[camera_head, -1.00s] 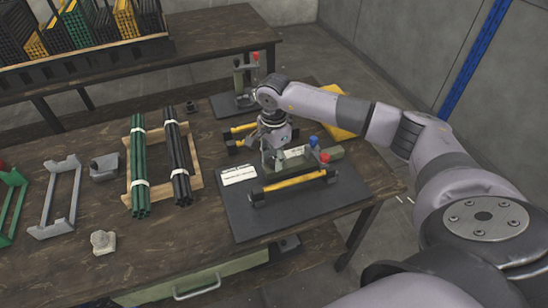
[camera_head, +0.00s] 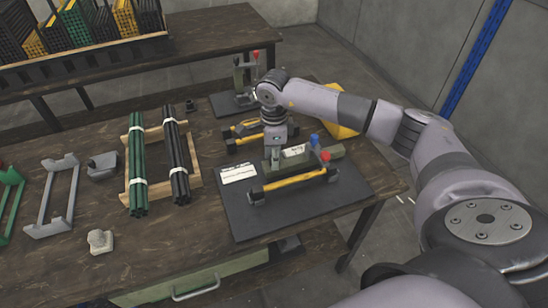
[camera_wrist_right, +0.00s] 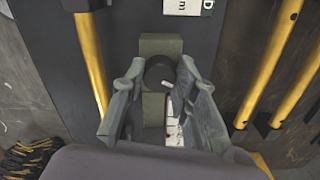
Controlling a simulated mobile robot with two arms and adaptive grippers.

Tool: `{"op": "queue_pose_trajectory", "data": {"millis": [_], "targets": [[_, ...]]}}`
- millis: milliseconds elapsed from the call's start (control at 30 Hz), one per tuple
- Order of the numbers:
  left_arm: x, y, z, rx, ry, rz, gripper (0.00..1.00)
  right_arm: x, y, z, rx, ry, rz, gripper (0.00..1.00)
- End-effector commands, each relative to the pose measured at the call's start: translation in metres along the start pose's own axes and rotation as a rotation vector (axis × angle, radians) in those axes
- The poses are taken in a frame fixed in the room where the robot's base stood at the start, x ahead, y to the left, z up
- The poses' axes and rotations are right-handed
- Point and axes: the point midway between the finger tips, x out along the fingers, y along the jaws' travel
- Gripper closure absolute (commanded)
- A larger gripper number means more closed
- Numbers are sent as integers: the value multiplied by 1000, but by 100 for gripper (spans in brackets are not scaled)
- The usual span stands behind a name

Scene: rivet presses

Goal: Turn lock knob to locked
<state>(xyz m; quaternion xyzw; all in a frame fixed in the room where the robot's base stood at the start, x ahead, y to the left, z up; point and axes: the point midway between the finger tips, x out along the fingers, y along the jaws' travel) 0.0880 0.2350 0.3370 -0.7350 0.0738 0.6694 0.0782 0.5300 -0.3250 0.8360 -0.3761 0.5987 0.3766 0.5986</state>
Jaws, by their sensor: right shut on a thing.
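The rivet press (camera_head: 325,153), with an olive-green body, stands on a dark base plate (camera_head: 240,222). It has a blue knob (camera_head: 314,139) and a red knob (camera_head: 325,156) on its right. In the right wrist view, a dark round knob (camera_wrist_right: 158,70) sits on the green body (camera_wrist_right: 160,44), between the fingers of my right gripper (camera_wrist_right: 161,78). The fingers are shut on this knob from both sides. In the head view my right gripper (camera_head: 272,158) points down at the press and hides the knob. The knob's lock position cannot be read. My left gripper is not in view.
A yellow handle bar (camera_head: 295,181) runs along the plate's front, near a white label (camera_head: 238,173). A second press (camera_head: 245,80) stands behind. Green rods (camera_head: 138,165) and black rods (camera_head: 178,155) lie in a wooden rack on the left.

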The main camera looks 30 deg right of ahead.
Motion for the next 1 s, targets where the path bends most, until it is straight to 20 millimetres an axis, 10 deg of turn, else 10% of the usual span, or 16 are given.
{"op": "queue_pose_trajectory", "data": {"millis": [1000], "targets": [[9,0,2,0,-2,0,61,-1,-2,-1,921,-1,-2,100]]}}
